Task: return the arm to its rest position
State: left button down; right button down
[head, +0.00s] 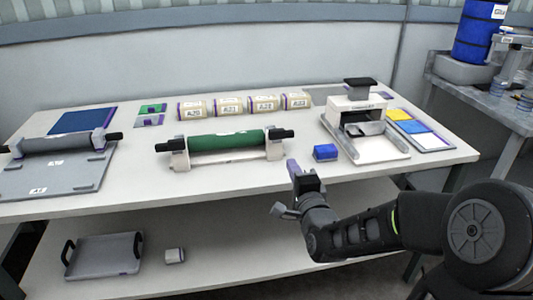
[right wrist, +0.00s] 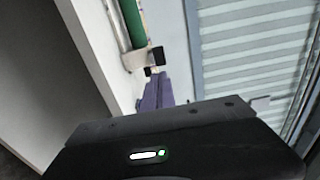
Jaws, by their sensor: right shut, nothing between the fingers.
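My right arm (head: 420,220) comes in from the right in the head view, in front of the table's front edge. My right gripper (head: 294,170) points up, with purple-grey fingers shut and empty. It is just in front of the table edge, below the right end of the green roll. In the right wrist view its fingers (right wrist: 152,94) show beyond the dark gripper body, near the green roll (right wrist: 132,20) and its black end. My left gripper is not in view.
The table (head: 240,190) holds the green roller (head: 225,146), a blue block (head: 325,152), a white press (head: 358,125), several labelled rolls (head: 228,106) and a grey roller stand (head: 50,175). A grey tray (head: 103,256) and a small block (head: 174,255) lie on the lower shelf.

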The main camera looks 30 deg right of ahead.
jog(key=s+a+f+n+g+y+p, duration=0.1)
jog(key=a+f+n+g+y, duration=0.15)
jog(key=a+f+n, duration=0.4)
jog(key=s+a+f+n+g+y+p, duration=0.1)
jog(key=a+f+n+g+y, duration=0.15)
jog(key=f, duration=0.65)
jog(key=s+a+f+n+g+y+p, duration=0.1)
jog(key=s+a+f+n+g, duration=0.15)
jog(key=a+f+n, duration=0.4)
jog(key=s+a+f+n+g+y+p, duration=0.2)
jog(key=s+a+f+g, duration=0.2)
jog(key=s+a+f, duration=0.3)
jog(key=s+a+f+n+g+y+p, duration=0.2)
jog(key=s+a+f+g, duration=0.3)
jog(key=s+a, duration=0.5)
jog(key=s+f+p, duration=0.1)
jog(key=s+f, duration=0.1)
jog(key=s, duration=0.1)
jog(key=shift+a, duration=0.3)
jog(key=shift+n, duration=0.25)
